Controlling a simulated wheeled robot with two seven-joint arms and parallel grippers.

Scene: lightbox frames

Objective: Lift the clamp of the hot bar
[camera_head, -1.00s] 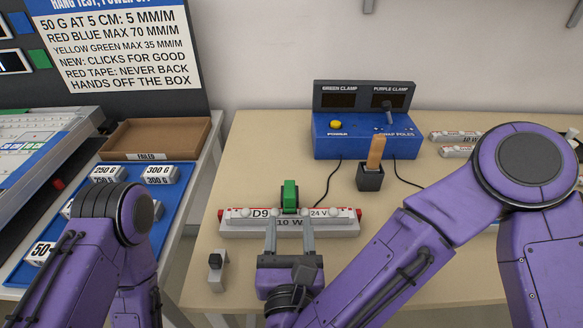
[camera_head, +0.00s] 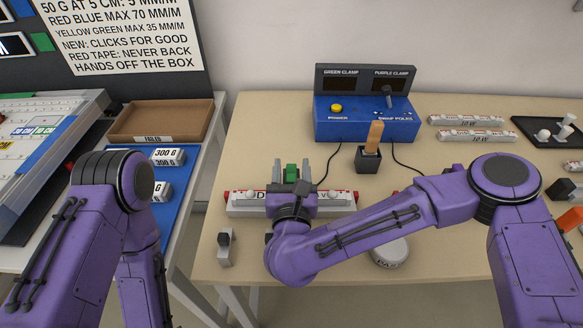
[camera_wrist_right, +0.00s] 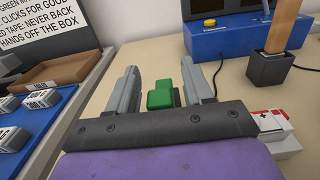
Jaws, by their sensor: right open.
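A white bar (camera_head: 240,203) with red ends lies on the table in the head view, partly hidden by my right gripper. A green clamp (camera_head: 291,173) stands at its middle. It also shows in the right wrist view (camera_wrist_right: 160,96), between my fingers. My right gripper (camera_head: 291,168) is open, its two grey fingers on either side of the green clamp. In the wrist view a gap shows between the clamp and each finger (camera_wrist_right: 161,66). Part of the bar's end (camera_wrist_right: 268,122) shows at the right there. My left arm is at the left; its gripper is out of view.
A blue control box (camera_head: 362,125) stands at the back, with a wooden-handled tool in a dark holder (camera_head: 368,160) before it. Two more white bars (camera_head: 466,121) lie at the back right. A small grey block (camera_head: 225,250) and a round grey piece (camera_head: 389,254) are near the front edge.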

